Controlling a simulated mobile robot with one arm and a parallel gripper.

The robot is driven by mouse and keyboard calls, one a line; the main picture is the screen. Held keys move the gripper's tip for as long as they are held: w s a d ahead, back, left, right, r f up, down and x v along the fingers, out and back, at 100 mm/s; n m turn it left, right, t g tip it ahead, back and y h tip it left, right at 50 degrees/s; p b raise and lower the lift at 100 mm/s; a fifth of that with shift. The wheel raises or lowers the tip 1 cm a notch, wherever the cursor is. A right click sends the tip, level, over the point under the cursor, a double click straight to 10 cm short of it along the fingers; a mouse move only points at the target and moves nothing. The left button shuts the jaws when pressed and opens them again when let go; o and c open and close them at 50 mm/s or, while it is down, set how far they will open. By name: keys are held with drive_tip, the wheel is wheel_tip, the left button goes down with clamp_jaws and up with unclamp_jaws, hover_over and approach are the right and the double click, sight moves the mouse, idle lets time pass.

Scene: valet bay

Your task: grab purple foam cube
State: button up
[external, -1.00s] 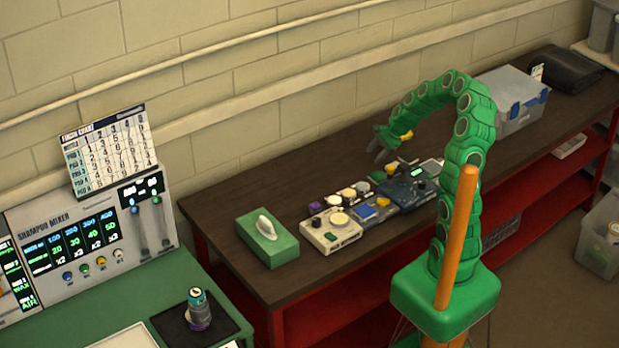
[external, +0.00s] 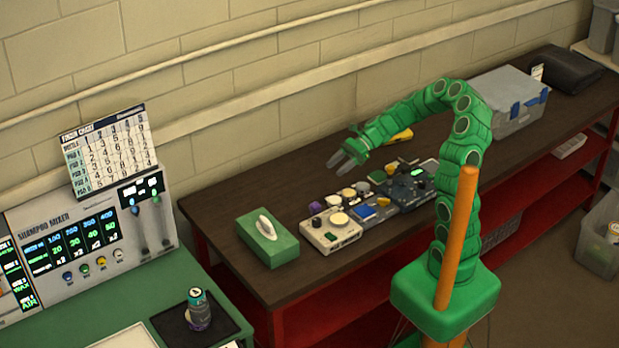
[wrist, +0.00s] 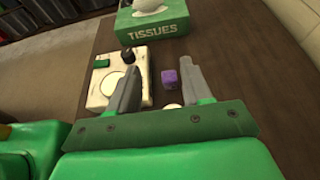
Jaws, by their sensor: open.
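The small purple foam cube (external: 315,208) rests on the dark brown bench just behind the cream device. In the wrist view the purple cube (wrist: 170,79) shows between my two grey fingers, farther out than their tips and closer to the right one. My gripper (external: 338,160) is open and empty, held above the bench, to the upper right of the cube in the external view. Its fingers (wrist: 160,66) also frame the cube in the wrist view. Nothing hides the cube.
A cream device (external: 330,232) with knobs stands beside the cube, with dark devices (external: 405,188) to its right. A green tissue box (external: 268,238) is left of them. A grey bin (external: 510,100) stands farther right. The bench behind the cube is clear.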

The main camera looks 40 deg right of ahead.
approach(317, 202)
drive_tip(key=shift+s+a+r, duration=0.2)
drive_tip(key=shift+a+r, duration=0.1)
drive_tip(key=shift+x, duration=1.3)
drive_tip(key=a+f, duration=0.2)
drive_tip(key=shift+w+a, duration=0.1)
drive_tip(key=shift+a, duration=0.3)
drive_tip(key=shift+x, duration=0.9)
drive_tip(key=c, duration=0.8)
